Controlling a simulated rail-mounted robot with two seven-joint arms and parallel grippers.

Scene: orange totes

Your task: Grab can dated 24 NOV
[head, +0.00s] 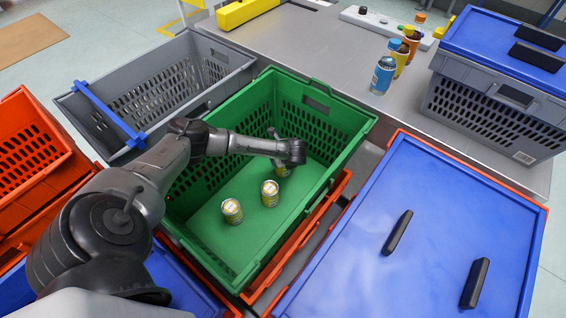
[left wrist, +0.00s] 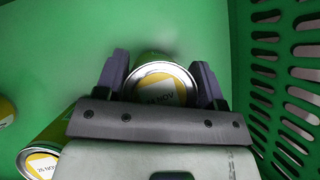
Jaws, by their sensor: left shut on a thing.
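Inside the green tote (head: 340,122) are three yellow-and-silver cans. One can (head: 269,193) stands near the middle and another can (head: 232,211) stands nearer the front left. My left gripper (head: 286,152) reaches down into the tote and is shut on the third can (head: 284,171). In the left wrist view this held can (left wrist: 160,84) sits between both fingers, its top label ending in "NOV" with the day hard to read. Beside it, a second can (left wrist: 42,160) also has a "NOV" label, its day unclear. My right gripper is not in view.
A grey crate (head: 150,100) with a blue bar stands behind left, and orange totes (head: 30,145) stand at left. A blue-lidded tote (head: 430,235) is at right.

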